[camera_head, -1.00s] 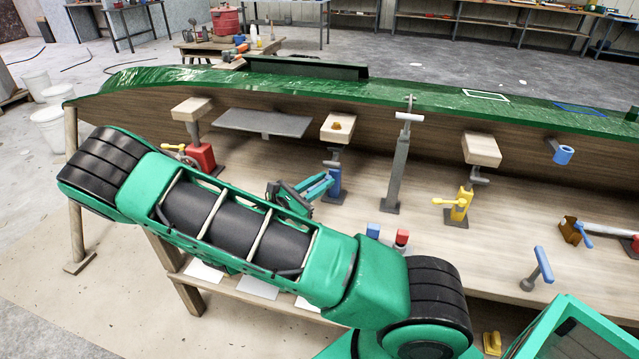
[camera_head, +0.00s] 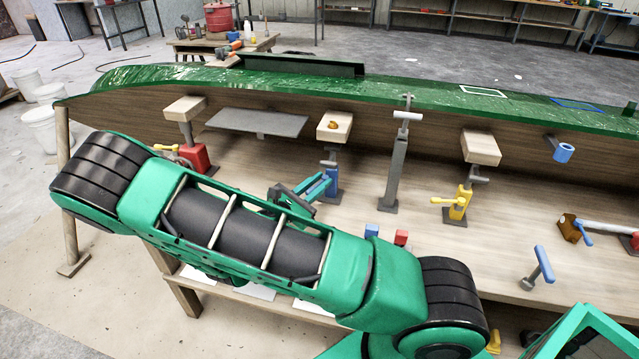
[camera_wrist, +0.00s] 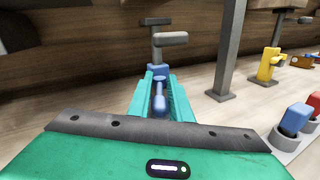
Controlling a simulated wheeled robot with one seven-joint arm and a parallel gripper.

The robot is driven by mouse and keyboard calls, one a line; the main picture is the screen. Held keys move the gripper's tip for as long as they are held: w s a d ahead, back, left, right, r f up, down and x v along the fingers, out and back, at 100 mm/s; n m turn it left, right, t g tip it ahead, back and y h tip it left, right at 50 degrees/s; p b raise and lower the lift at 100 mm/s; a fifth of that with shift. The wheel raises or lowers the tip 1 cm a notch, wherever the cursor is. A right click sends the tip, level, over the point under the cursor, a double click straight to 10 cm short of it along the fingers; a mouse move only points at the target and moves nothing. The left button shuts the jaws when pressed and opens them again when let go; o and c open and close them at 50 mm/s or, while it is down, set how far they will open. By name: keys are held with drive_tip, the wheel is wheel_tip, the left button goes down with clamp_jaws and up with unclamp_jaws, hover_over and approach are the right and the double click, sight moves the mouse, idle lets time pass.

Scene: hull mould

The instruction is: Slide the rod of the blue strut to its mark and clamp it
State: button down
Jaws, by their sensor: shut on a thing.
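The blue strut (camera_head: 333,181) stands upright on the wooden bench below a wooden pad. Its grey rod (camera_wrist: 157,49) rises out of the blue body (camera_wrist: 158,72) and carries a grey crosspiece (camera_wrist: 171,39). A blue lever (camera_wrist: 160,100) on its front points towards the wrist camera. My gripper (camera_wrist: 159,92) has its green fingers on both sides of this lever and is shut on it. In the head view my gripper (camera_head: 318,187) is at the strut's left side, partly behind my arm. I cannot make out the rod's mark.
A grey post (camera_head: 396,165) and a yellow strut (camera_head: 459,204) stand to the right. A red strut (camera_head: 195,157) stands to the left. Blue (camera_head: 371,231) and red (camera_head: 401,238) blocks are close in front. The green hull (camera_head: 420,95) runs behind.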

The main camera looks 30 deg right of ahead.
drive_tip(key=c, duration=1.8)
unclamp_jaws()
drive_tip(key=shift+w, duration=0.1)
drive_tip(key=shift+o, duration=0.2)
drive_tip(key=v, duration=1)
drive_tip(key=shift+a, duration=0.4)
